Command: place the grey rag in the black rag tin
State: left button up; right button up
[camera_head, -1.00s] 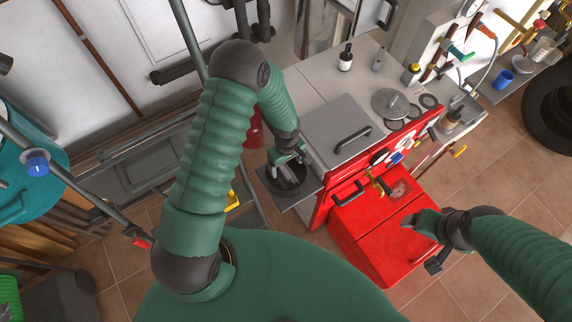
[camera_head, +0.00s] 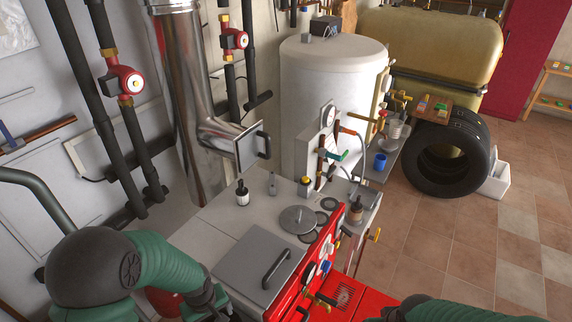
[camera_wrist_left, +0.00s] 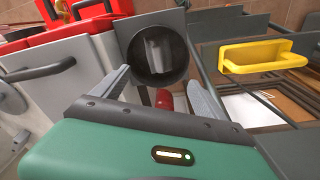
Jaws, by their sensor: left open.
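The round black rag tin (camera_wrist_left: 133,68) shows in the left wrist view, its open mouth facing the camera. A grey, cloth-like piece, seemingly the grey rag (camera_wrist_left: 158,55), lies inside the rim. My left gripper (camera_wrist_left: 158,88) is open, with its two fingers apart in front of the tin and nothing seen between them. In the head view my left arm comes in at the lower left, and its gripper and the tin are out of the frame. Only part of my right arm shows at the bottom edge; its gripper is cut off.
A grey stove top holds a hinged lid (camera_head: 262,262), a round plate (camera_head: 298,219) and a dark bottle (camera_head: 242,193). The red boiler front (camera_head: 346,296) is below. Tiled floor (camera_head: 440,240) is free at right.

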pick_arm(q)
jog(key=s+d+r+m+t+b, duration=0.1)
jog(key=s+r+m+b, duration=0.1)
jog(key=s+m+b, duration=0.5)
jog(key=shift+s+d+r+t, duration=0.3)
jog(key=shift+s+d+r, duration=0.1)
jog(key=shift+s, duration=0.3)
